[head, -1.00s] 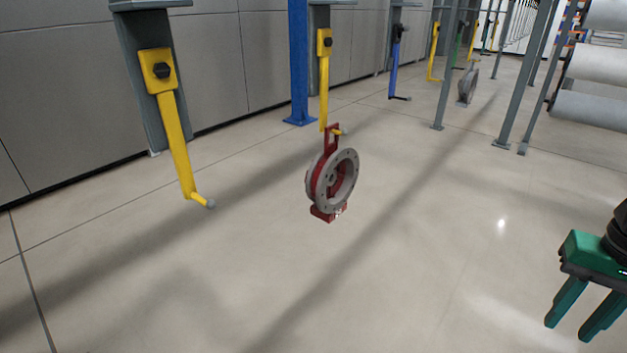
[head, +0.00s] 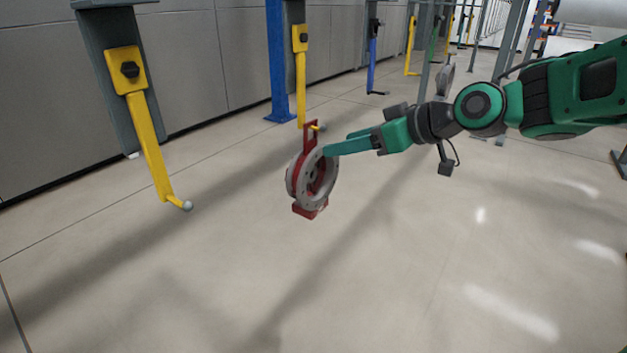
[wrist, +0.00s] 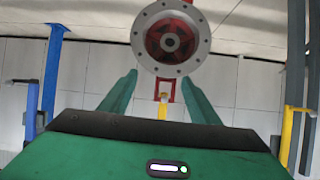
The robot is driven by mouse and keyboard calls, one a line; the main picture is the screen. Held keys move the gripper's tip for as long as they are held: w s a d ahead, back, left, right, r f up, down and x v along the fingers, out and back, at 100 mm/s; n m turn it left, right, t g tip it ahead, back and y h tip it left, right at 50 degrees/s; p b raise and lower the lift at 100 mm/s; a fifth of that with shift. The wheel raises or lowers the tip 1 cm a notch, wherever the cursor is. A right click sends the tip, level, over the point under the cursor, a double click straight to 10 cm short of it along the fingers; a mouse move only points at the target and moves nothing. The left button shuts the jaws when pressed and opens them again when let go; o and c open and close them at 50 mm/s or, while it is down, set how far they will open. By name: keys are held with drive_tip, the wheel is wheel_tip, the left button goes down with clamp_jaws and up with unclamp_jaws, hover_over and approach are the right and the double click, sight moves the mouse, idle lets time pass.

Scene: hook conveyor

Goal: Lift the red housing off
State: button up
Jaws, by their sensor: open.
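The red housing (head: 312,178) has a round grey bolted flange, a red foot below and a red hanger frame on top. It hangs from the bent tip of a yellow hook (head: 301,90). My gripper (head: 328,149) is beside the housing's upper right in the head view, its green fingers pointing at the hanger. In the wrist view, which is upside down, the flange and red centre (wrist: 170,40) lie beyond the fingertips. The fingers (wrist: 159,82) are open, with the red hanger frame and yellow hook tip showing between them. Contact cannot be told.
An empty yellow hook (head: 150,140) hangs at the left. A blue post (head: 278,60) stands behind the housing, and a blue hook (head: 372,60) hangs farther back. Another grey round part (head: 445,78) hangs in the distance. The floor in front is clear.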

sight(317, 130)
drive_tip(key=shift+n+y, duration=0.5)
drive_tip(key=shift+y, duration=0.2)
drive_tip(key=w+a, duration=0.1)
drive_tip(key=a, duration=0.1)
drive_tip(key=w+a, duration=0.1)
drive_tip(key=a, duration=0.1)
drive_tip(key=w+a, duration=0.1)
drive_tip(key=a, duration=0.1)
drive_tip(key=shift+a+r, duration=0.2)
drive_tip(key=shift+w+x, duration=0.25)
drive_tip(key=shift+x, duration=2.8)
drive_tip(key=shift+d+r, duration=0.15)
clamp_jaws()
drive_tip(key=shift+r, duration=0.15)
